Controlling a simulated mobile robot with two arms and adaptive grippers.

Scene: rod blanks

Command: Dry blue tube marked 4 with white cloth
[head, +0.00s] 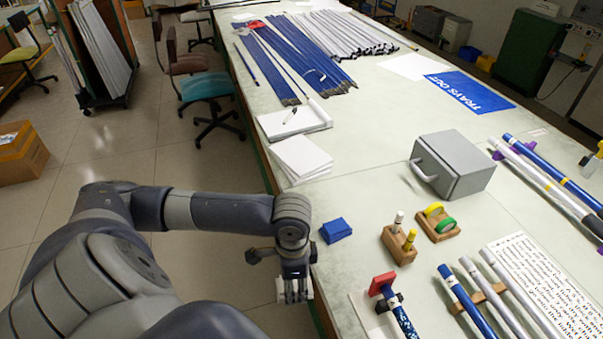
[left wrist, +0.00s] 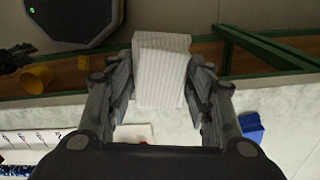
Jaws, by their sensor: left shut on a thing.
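My left gripper (head: 294,292) is at the table's near left edge in the head view. In the left wrist view it is shut on the white ribbed cloth (left wrist: 163,75), which is folded between the fingers. A blue tube (head: 466,300) lies on a wooden rest beside white tubes at the lower right. A third blue tube (head: 553,172) lies at the right. I cannot read a 4 on any of them. My right gripper is not in view.
A blue block (head: 337,230) lies near the table edge, right of my gripper. Small wooden stands (head: 399,243) and a grey box with a handle (head: 453,165) stand farther right. Paper stacks (head: 300,158) and many blue rods (head: 300,60) lie beyond. The table middle is mostly clear.

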